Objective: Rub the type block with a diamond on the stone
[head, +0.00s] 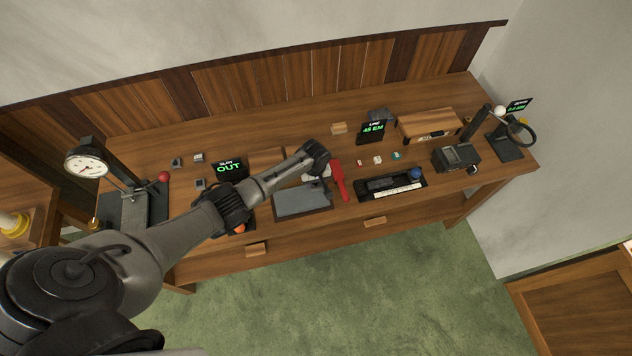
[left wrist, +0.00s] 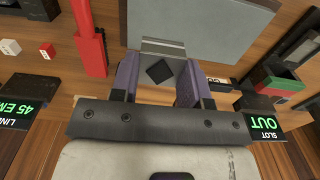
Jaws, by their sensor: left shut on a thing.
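The stone (head: 302,201) is a flat grey slab on the bench, and it also shows at the top of the left wrist view (left wrist: 205,22). My left gripper (head: 318,174) is at the stone's back edge, on the wall side. In the left wrist view its purple-padded fingers (left wrist: 160,82) are shut on a grey metal type block (left wrist: 163,49) with a dark diamond on its face. The block's far end overlaps the stone's near edge there; I cannot tell whether they touch. My right gripper is not in view.
A red tool (head: 340,181) lies close to the stone's right side. A "SLOT OUT" sign (head: 229,169) stands to the left and a "45 EM" sign (head: 372,130) to the right. A dial gauge (head: 87,163) stands at the far left. A black tray (head: 391,185) lies farther right.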

